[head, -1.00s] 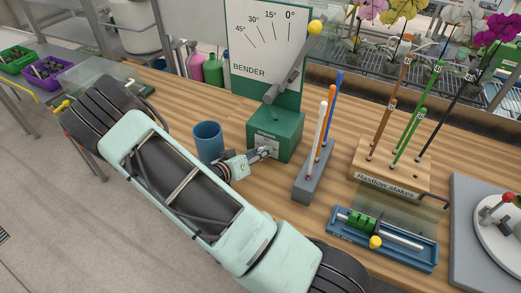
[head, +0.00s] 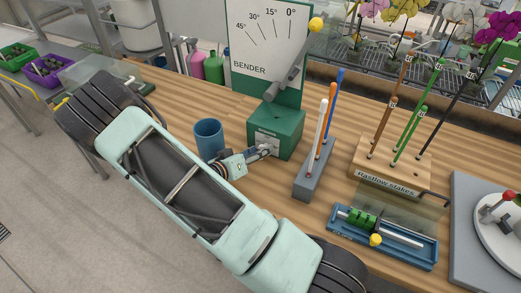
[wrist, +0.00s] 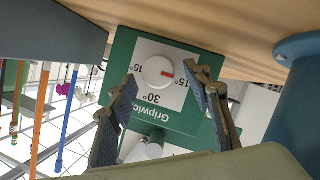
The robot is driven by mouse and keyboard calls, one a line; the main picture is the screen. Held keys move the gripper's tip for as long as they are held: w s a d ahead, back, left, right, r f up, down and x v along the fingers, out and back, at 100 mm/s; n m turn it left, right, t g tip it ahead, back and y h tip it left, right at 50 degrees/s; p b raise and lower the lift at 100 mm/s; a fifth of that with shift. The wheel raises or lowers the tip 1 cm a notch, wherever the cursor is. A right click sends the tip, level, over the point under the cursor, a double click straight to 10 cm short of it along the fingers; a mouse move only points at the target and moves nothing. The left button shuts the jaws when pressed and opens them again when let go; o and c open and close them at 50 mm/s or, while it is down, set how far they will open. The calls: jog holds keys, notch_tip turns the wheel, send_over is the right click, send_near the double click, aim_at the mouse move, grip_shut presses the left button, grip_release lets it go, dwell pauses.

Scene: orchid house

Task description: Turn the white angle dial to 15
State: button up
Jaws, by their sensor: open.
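The white angle dial (wrist: 157,71) is a round knob with a red mark, on a white scale plate on the green bender box (head: 288,132). The wrist view shows the plate upside down. The red mark points right, close to the 15° label, which a finger partly covers; 30° reads below the dial and 45° to its left. My gripper (wrist: 162,82) is open, one finger on each side of the dial with gaps to it. In the head view my gripper (head: 263,152) is at the front of the box, and the dial is too small to make out.
A blue cup (head: 209,140) stands close left of my gripper. A grey rack (head: 313,180) with upright rods stands to the right, then a wooden stake block (head: 372,172) and a blue tray fixture (head: 405,252). The bender's backboard (head: 262,50) and lever rise above the box.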

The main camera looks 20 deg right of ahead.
jog(key=v, duration=1)
jog(key=shift+s+a+r, duration=0.15)
jog(key=shift+s+a, duration=0.05)
jog(key=shift+a, duration=0.1)
